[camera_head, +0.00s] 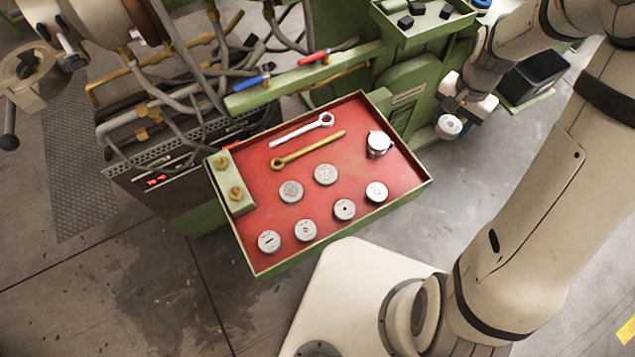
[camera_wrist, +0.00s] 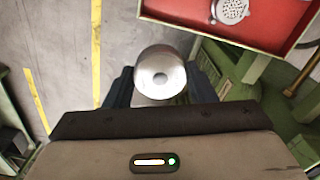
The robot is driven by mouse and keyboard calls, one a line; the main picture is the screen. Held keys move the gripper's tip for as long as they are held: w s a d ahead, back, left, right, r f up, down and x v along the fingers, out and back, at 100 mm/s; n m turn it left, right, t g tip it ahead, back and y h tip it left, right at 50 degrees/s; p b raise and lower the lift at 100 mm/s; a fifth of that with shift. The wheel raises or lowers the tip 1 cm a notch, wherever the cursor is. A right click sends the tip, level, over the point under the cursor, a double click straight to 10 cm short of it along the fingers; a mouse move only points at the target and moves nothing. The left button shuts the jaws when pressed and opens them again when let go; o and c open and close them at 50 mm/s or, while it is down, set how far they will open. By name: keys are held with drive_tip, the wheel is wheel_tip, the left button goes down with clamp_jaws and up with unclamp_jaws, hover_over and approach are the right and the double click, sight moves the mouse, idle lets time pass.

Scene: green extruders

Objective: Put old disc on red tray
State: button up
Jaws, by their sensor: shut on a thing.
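My gripper (camera_head: 455,110) is shut on a round, pale metal disc (camera_head: 448,127), thick like a short cylinder. In the wrist view the disc (camera_wrist: 160,77) sits between the two dark fingers and shows a small central hole. The red tray (camera_head: 290,246) has a green rim and lies left of my gripper in the head view. Its corner (camera_wrist: 215,36) shows at the upper right of the wrist view. The held disc is outside the tray, beyond its right edge in the head view. I cannot tell its height above the floor.
Green machinery (camera_head: 400,85) stands behind. The tray's middle right has bare room.

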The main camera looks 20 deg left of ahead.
sight(402, 178)
drive_tip(key=s+a+f+m+b, duration=0.4)
drive_tip(key=s+a+f+b, duration=0.15)
drive_tip(key=f+b, duration=0.25)
drive_tip(key=f, duration=0.3)
drive_tip(key=f+b, duration=0.1)
drive_tip(key=f, duration=0.5)
drive_tip(key=shift+d+f+b, duration=0.3)
drive_tip(key=shift+f+b, duration=0.05)
drive_tip(key=shift+b, duration=0.05)
drive_tip(key=shift+s+r, duration=0.1)
drive_tip(key=o, duration=0.8)
drive_tip(key=shift+f, duration=0.2)
drive_tip(key=shift+o, duration=0.9)
drive_tip(key=shift+r, duration=0.1)
